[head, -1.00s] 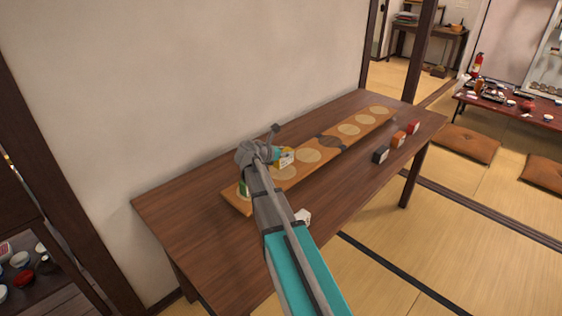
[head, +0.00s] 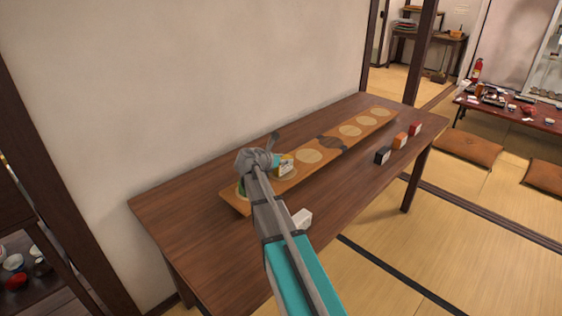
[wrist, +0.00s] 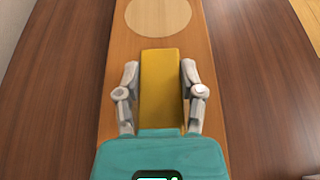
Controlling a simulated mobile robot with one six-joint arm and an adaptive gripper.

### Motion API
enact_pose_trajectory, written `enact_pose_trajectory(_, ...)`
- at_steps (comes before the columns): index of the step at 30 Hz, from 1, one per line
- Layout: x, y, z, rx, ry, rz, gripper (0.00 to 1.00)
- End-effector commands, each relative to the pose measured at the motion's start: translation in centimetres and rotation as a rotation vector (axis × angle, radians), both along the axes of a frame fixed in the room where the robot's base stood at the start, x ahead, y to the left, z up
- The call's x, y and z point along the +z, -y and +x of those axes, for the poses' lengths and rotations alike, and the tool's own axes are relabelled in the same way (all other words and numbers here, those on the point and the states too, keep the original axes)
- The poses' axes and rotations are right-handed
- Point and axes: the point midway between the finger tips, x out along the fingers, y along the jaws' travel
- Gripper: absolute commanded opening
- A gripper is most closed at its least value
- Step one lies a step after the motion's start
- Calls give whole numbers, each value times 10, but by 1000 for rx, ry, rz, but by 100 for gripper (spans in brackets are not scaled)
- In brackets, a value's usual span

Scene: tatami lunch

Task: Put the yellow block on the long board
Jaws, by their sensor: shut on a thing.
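The yellow block (head: 287,166) is in my gripper (head: 281,165), over the long board (head: 336,143) toward its near end. In the wrist view the yellow block (wrist: 160,84) lies between the two fingers of my gripper (wrist: 160,92), lined up along the board (wrist: 122,45). The fingers are shut on it. A pale circle of the board (wrist: 158,17) shows just ahead of the block. I cannot tell whether the block's underside touches the board. My wrist hides part of the board's near end.
A green block (head: 240,188) shows partly at the board's near end. A white block (head: 302,217) sits on the table (head: 180,210) beside my arm. Black (head: 382,155), orange (head: 400,141) and red (head: 415,129) blocks stand along the right edge. A wall runs behind the table.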

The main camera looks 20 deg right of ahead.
Motion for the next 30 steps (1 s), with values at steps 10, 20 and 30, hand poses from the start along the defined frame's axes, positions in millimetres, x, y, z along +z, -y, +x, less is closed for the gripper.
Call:
enact_pose_trajectory(10, -3, 0, 0, 0, 0, 0, 80)
enact_pose_trajectory(20, -3, 0, 0, 0, 0, 0, 85)
enact_pose_trajectory(30, 3, -4, -2, 1, 0, 0, 85)
